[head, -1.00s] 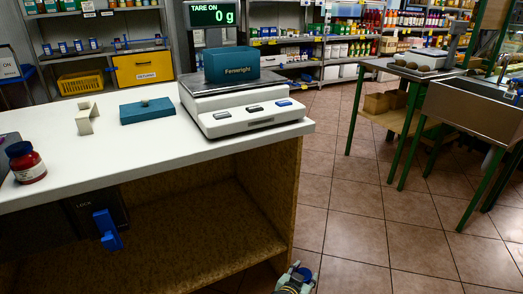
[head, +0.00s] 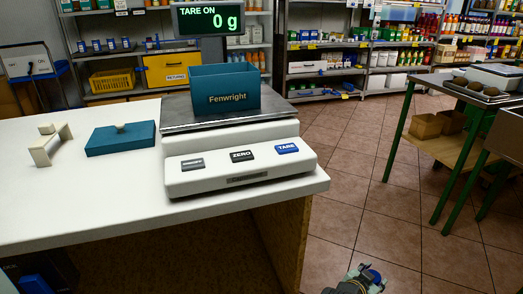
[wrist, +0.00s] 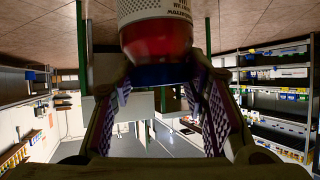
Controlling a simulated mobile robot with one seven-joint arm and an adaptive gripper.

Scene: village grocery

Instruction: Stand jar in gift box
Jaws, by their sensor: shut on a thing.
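The gift box (head: 226,92) is an open teal box marked "Fenwright", upright on the scale's metal pan in the head view. Its inside is mostly hidden by the front wall. In the wrist view, a red jar (wrist: 158,42) with a dark blue lid (wrist: 165,75) and a white label is between the fingers of my gripper (wrist: 160,82). My gripper is shut on this jar, near the lid end. The jar's far end is cut off by the frame edge.
The scale (head: 243,165) stands at the counter's right end; its display (head: 222,18) reads TARE ON, 0 g. The white counter (head: 90,205) is clear in front.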

